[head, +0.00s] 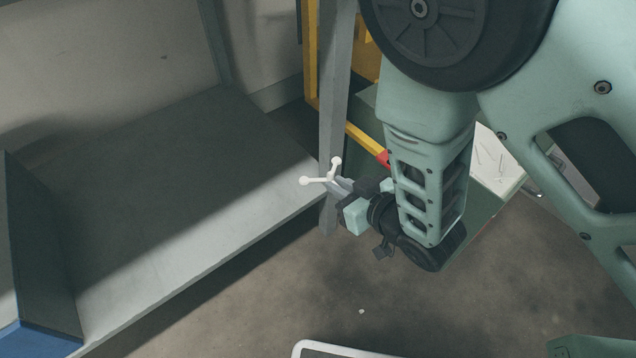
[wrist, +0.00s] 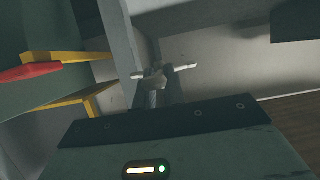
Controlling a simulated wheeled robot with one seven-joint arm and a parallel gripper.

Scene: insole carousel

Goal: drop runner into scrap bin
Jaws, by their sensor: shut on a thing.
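The runner (head: 317,180) is a small white branched piece with rounded ends. My gripper (head: 338,184) is shut on it and holds it in the air by a grey upright post, near the right end of a grey shelf. In the wrist view the runner (wrist: 182,67) sticks out on both sides of the fingertips (wrist: 156,80). I cannot make out a scrap bin for certain. A dark blue-edged thing (head: 45,338) stands at the left edge of the head view, cut off by the frame.
The grey shelf (head: 170,180) is bare. The grey post (head: 334,90) stands close to my gripper. A yellow frame (head: 312,55) with a red end (head: 383,158) is behind it. A white marked surface (head: 497,160) lies right of my arm. The floor (head: 300,290) in front is mostly clear.

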